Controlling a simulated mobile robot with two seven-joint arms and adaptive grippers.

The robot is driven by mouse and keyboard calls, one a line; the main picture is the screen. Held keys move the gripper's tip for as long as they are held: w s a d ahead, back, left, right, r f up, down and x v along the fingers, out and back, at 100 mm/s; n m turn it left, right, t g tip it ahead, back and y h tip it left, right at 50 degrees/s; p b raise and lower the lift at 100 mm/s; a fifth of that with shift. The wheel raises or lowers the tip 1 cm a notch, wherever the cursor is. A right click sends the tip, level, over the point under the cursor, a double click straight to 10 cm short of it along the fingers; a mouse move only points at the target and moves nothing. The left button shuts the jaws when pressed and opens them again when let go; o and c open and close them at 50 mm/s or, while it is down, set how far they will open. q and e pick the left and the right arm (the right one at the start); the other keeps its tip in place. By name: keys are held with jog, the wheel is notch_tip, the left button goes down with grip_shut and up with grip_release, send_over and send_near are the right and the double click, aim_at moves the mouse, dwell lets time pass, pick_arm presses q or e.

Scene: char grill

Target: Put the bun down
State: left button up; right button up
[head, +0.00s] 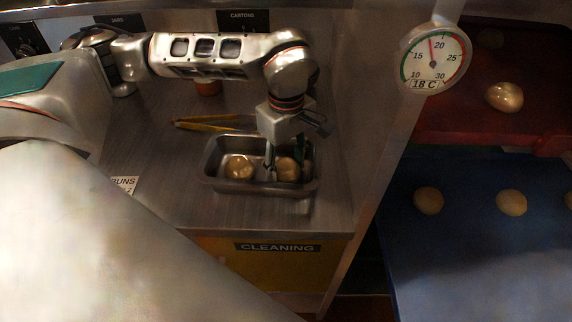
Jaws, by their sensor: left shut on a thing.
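A bun (288,169) is in the right part of a metal pan (212,183) on the steel counter. My left gripper (286,160) reaches down into the pan and is shut on this bun. I cannot tell whether the bun touches the pan floor. A second bun (240,167) lies in the left part of the same pan, apart from the first. My right gripper does not show.
Yellow tongs (205,124) lie behind the pan. On the right are a blue surface (455,250) with several buns and a red surface (465,125) with a shiny bun (504,96). A post with a round thermometer (433,58) reading 18 C stands between.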

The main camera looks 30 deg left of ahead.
aim_at(286, 163)
pick_arm(q)
jog(key=shift+f, duration=0.25)
jog(key=o, duration=1.1)
jog(key=shift+r, duration=0.1)
notch_tip(286, 163, up, 12)
jog(key=shift+r, duration=0.1)
